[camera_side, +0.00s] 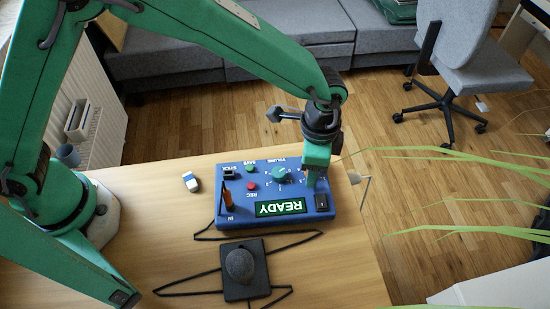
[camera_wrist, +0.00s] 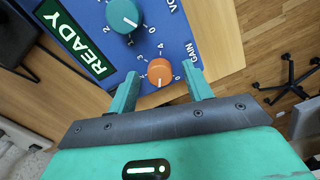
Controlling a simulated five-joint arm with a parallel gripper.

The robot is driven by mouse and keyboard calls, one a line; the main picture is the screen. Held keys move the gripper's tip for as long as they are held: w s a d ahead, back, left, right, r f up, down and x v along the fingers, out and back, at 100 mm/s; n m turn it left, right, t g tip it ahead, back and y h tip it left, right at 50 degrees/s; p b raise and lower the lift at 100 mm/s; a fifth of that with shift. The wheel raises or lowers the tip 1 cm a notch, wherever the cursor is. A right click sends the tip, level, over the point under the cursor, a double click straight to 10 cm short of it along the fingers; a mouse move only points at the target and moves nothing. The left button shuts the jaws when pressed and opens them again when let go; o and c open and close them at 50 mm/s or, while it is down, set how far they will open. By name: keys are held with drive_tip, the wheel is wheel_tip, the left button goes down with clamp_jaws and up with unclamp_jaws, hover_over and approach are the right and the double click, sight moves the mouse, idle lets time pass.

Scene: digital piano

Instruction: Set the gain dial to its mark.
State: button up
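The gain dial (camera_wrist: 161,72) is an orange knob on the blue control box, with printed numbers around it and the word GAIN beside it. Its white pointer line faces my gripper's side in the wrist view; I cannot make out a separate target mark. My gripper (camera_wrist: 164,76) is open, one finger on either side of the dial, with a gap visible at each side. In the side view my gripper (camera_side: 315,185) is low over the right part of the blue box (camera_side: 262,222) and hides the gain dial.
A teal volume dial (camera_wrist: 124,15) sits close to the gain dial. A black pad (camera_side: 236,290) lies in front.

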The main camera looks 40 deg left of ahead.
drive_tip(key=shift+r, duration=0.1)
drive_tip(key=shift+r, duration=3.8)
drive_tip(key=shift+a+r, duration=0.2)
drive_tip(key=s+a+r+n+t+h, duration=0.1)
drive_tip(key=a+r+n, duration=0.2)
drive_tip(key=a+r, duration=0.45)
drive_tip(key=s+a+r+n+t, duration=0.1)
drive_tip(key=a+r+n, duration=0.25)
drive_tip(key=a, duration=0.75)
drive_tip(key=s+a+r+n+t+y, duration=0.1)
drive_tip(key=s+a+n+t, duration=0.2)
drive_tip(key=s+a, duration=0.9)
drive_tip(key=a+n, duration=0.2)
drive_tip(key=n, duration=0.1)
drive_tip(key=shift+s+a+r+t, duration=0.3)
drive_tip(key=shift+a, duration=0.1)
